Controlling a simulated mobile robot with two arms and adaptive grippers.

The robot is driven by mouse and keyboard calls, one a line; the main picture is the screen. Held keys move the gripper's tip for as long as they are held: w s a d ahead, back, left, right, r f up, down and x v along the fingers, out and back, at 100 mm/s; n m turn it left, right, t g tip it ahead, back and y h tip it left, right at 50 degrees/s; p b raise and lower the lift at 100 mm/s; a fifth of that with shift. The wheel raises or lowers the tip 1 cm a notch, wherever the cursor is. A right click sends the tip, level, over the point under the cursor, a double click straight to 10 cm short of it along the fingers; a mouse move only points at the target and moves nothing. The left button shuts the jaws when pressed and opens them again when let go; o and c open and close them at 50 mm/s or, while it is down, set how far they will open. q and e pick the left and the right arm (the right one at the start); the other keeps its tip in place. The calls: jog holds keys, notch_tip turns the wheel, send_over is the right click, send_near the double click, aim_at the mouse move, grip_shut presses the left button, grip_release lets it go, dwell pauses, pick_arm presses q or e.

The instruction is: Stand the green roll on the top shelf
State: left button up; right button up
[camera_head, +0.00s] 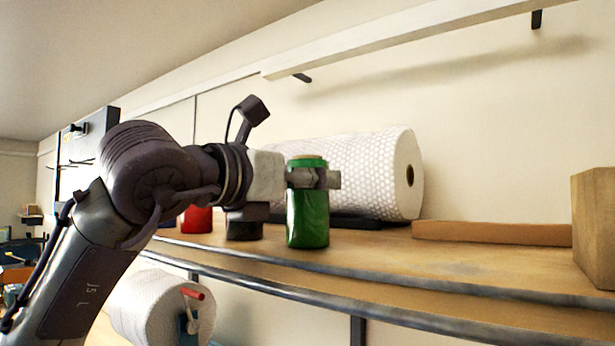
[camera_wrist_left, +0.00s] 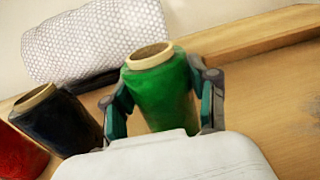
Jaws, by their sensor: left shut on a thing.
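The green roll (camera_head: 308,222) is upright at the wooden top shelf (camera_head: 440,257), and its base looks level with the shelf surface; I cannot tell whether it touches. My left gripper (camera_head: 314,178) is shut around the upper part of the green roll. In the left wrist view the green roll (camera_wrist_left: 163,92) sits between the two fingers of my left gripper (camera_wrist_left: 165,105), its pale core end facing the camera. My right gripper is not in view.
A black roll (camera_wrist_left: 55,122) and a red roll (camera_head: 196,219) stand left of the green roll. A large bubble-wrap roll (camera_head: 375,172) lies behind. A flat brown board (camera_head: 490,233) and a carton (camera_head: 595,225) are at the right. The shelf right of the green roll is clear.

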pick_arm(q)
jog(key=shift+s, duration=0.1)
jog(key=shift+s+d+f+b, duration=0.1)
jog(key=shift+b, duration=0.2)
jog(key=o, duration=1.4)
jog(key=shift+c, duration=0.2)
